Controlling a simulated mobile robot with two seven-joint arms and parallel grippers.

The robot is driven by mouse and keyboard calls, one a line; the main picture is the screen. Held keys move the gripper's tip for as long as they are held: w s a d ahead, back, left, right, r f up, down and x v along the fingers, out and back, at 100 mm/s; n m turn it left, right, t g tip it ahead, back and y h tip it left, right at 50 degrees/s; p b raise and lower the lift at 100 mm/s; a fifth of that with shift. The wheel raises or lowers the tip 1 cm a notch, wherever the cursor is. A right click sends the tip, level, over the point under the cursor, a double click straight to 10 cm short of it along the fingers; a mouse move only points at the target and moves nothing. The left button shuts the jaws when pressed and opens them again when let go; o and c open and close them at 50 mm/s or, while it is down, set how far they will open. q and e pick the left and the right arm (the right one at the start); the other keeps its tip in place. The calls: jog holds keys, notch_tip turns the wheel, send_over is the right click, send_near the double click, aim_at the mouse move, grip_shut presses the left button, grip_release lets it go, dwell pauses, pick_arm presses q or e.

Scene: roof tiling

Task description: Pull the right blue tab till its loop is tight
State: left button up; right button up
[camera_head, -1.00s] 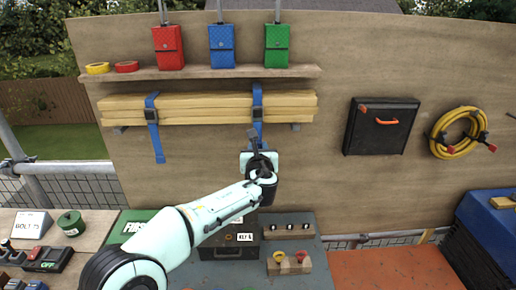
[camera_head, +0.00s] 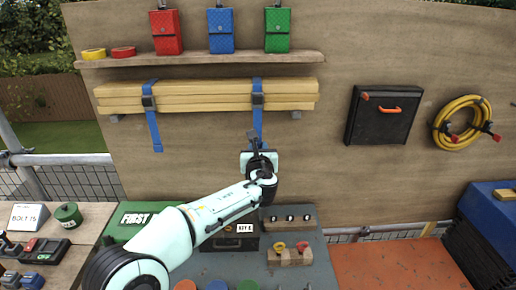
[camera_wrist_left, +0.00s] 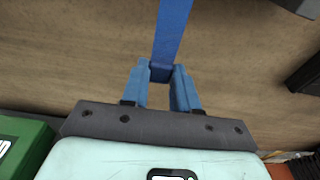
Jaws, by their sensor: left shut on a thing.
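The right blue tab (camera_head: 257,125) hangs from a dark buckle (camera_head: 257,99) on the right blue strap, which loops around a stack of timber (camera_head: 205,97) on the wall. In the left wrist view the tab (camera_wrist_left: 172,30) runs down between the two blue fingers of my left gripper (camera_wrist_left: 160,77), which is shut on its lower end. In the head view the left gripper (camera_head: 253,140) is below the timber, with its fingertips partly hidden by the wrist. The left blue strap (camera_head: 154,130) hangs free from its own buckle. My right gripper is not in view.
A shelf (camera_head: 200,59) with red, blue and green pouches is above the timber. A black case (camera_head: 382,116) and a yellow hose (camera_head: 461,122) hang to the right. A bench with a key box (camera_head: 232,243) lies below.

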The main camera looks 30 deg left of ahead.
pick_arm(q)
jog(key=shift+f, duration=0.3)
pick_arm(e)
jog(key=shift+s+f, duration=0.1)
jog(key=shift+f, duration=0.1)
pick_arm(q)
jog(key=o, duration=1.6)
jog(key=shift+r, duration=0.1)
jog(key=shift+c, duration=0.2)
jog(key=f+b+v, duration=0.1)
jog(key=b+v, duration=0.1)
jog(key=v, duration=0.4)
jog(key=shift+b, duration=0.4)
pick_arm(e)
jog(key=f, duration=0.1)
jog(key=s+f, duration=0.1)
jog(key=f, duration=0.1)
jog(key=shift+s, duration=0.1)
pick_arm(q)
jog(key=shift+s, duration=0.1)
